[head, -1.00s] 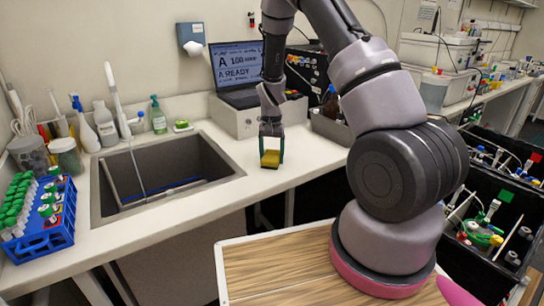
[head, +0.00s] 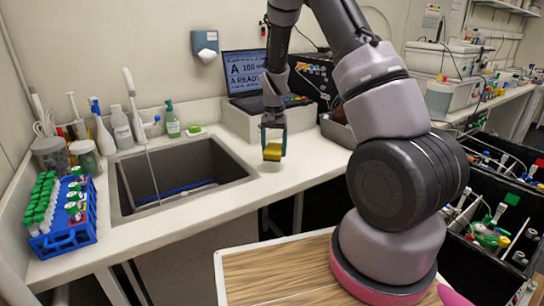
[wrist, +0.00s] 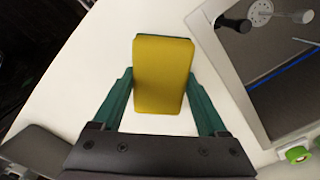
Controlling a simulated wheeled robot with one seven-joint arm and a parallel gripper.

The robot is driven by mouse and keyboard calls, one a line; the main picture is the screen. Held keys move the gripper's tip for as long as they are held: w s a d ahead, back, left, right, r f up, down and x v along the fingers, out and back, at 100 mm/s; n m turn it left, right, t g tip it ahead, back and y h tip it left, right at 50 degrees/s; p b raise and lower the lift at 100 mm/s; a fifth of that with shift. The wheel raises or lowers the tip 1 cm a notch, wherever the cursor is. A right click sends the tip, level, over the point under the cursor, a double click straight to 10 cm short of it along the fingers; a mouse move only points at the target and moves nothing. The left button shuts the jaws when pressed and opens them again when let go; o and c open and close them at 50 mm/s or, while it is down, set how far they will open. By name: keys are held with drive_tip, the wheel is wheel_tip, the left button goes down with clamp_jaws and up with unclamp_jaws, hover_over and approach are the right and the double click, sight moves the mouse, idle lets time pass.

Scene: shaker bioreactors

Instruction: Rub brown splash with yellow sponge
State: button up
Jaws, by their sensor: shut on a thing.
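The yellow sponge (head: 273,151) is held in my gripper (head: 273,143) over the white counter, to the right of the sink. In the wrist view the sponge (wrist: 163,76) fills the space between the two green fingers of my gripper (wrist: 162,100), which are shut on its sides. A thin dark green edge shows at the sponge's far end. The sponge is close above the counter; I cannot tell whether it touches. No brown splash is visible in either view; the sponge and gripper hide part of the counter.
The sink (head: 180,172) is left of my gripper. A blue rack (head: 68,225) of green-capped tubes stands further left. A green-and-white item (head: 194,129) lies behind the sink. The counter (head: 300,172) around the sponge is bare.

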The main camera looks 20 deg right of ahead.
drive_tip(key=shift+r, duration=1.4)
